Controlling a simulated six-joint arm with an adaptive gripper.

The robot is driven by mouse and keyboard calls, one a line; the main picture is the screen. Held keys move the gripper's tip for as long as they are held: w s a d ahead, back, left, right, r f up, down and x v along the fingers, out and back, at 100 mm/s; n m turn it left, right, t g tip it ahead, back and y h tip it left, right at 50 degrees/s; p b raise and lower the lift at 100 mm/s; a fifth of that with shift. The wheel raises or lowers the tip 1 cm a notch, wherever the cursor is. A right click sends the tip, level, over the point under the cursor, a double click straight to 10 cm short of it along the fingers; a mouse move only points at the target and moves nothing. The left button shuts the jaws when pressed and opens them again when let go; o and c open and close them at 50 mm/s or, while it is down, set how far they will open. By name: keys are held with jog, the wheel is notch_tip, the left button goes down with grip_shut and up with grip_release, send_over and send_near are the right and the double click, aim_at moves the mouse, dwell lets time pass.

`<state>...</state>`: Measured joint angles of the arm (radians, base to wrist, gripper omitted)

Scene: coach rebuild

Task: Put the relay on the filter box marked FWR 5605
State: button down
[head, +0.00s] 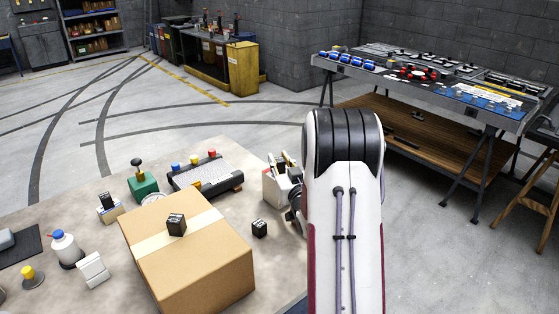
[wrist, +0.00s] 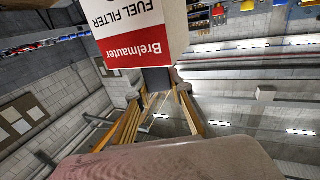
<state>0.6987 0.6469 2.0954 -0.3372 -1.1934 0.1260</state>
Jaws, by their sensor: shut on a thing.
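My gripper (wrist: 158,82) is shut on a small dark block (wrist: 156,79), which seems to be the relay. In the wrist view, the block is at the lower edge of a white and red box (wrist: 138,28) lettered upside down "Breimauter" and "FUEL FILTER". The view is inverted, so the block is at the box's top; I cannot tell whether they touch. No FWR number is readable. In the head view, a white box (head: 275,190), apparently the same one, stands beside my arm with my gripper (head: 284,164) over it. My arm partly hides it.
A large carton (head: 193,262) bears a black block (head: 176,225). Another black block (head: 259,228) lies on the table. A grey panel with coloured knobs (head: 205,175), a green joystick base (head: 142,186) and a white bottle (head: 65,248) stand around it.

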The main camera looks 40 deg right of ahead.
jog(key=c, duration=1.8)
grip_release()
jog(key=shift+r, duration=0.1)
jog(key=shift+v, duration=6.05)
